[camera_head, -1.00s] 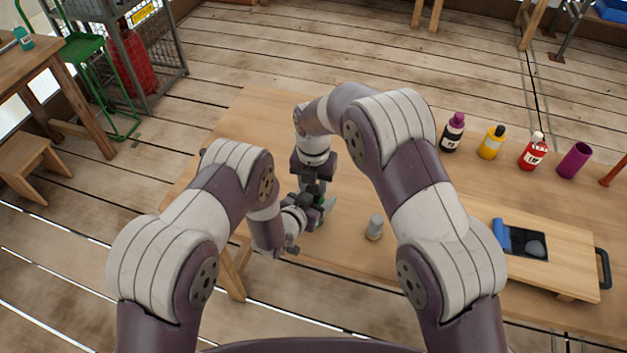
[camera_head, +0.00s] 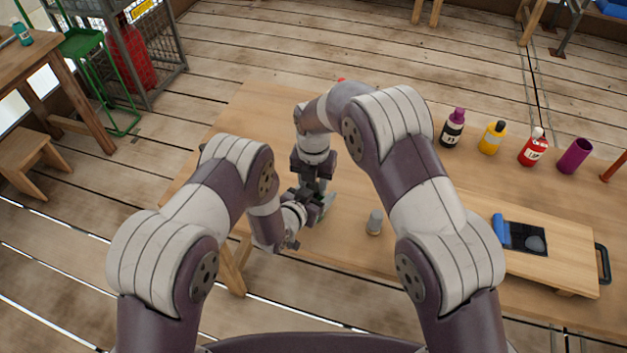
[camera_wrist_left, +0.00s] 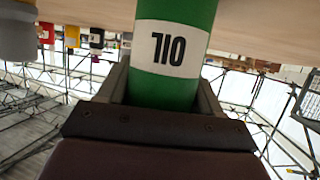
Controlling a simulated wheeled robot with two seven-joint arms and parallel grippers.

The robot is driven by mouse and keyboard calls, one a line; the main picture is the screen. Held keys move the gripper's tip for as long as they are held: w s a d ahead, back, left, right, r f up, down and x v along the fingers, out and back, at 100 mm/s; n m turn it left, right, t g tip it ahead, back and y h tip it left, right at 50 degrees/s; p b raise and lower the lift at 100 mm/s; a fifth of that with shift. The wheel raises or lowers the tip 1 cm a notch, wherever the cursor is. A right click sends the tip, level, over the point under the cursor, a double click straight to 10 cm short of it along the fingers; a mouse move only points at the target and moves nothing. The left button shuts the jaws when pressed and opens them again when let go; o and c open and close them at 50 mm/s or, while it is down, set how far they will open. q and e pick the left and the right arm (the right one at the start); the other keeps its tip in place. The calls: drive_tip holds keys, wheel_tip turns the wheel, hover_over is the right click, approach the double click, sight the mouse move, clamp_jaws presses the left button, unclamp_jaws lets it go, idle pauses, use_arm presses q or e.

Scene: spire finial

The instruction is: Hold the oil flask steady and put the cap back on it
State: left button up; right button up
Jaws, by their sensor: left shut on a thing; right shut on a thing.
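The oil flask (camera_wrist_left: 174,60) is a green cylinder with a white label reading OIL, upside down in the left wrist view. My left gripper (camera_head: 318,207) is shut around it, a finger on each side of its body. My right gripper (camera_head: 314,186) points down from above, right over the left gripper and the flask. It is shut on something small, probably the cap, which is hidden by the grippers. The flask's mouth is hidden too, so I cannot tell whether the cap touches it.
A small grey container (camera_head: 374,223) stands on the wooden table (camera_head: 345,250) right of the grippers. Black (camera_head: 452,131), yellow (camera_head: 491,139) and red (camera_head: 532,149) bottles and a purple cup (camera_head: 574,156) line the back right. A board (camera_head: 575,262) with a dark tray lies front right.

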drive_tip(key=shift+f, duration=0.1)
use_arm(q)
clamp_jaws()
use_arm(e)
drive_tip(key=o, duration=1)
use_arm(q)
drive_tip(key=shift+d, duration=0.1)
use_arm(e)
drive_tip(key=shift+a, duration=0.15)
drive_tip(key=shift+w+r, duration=0.1)
drive_tip(key=shift+r, duration=0.4)
wheel_tip(320, 180, up, 4)
drive_tip(key=shift+f, duration=0.25)
drive_tip(key=o, duration=0.6)
drive_tip(key=shift+c, duration=0.2)
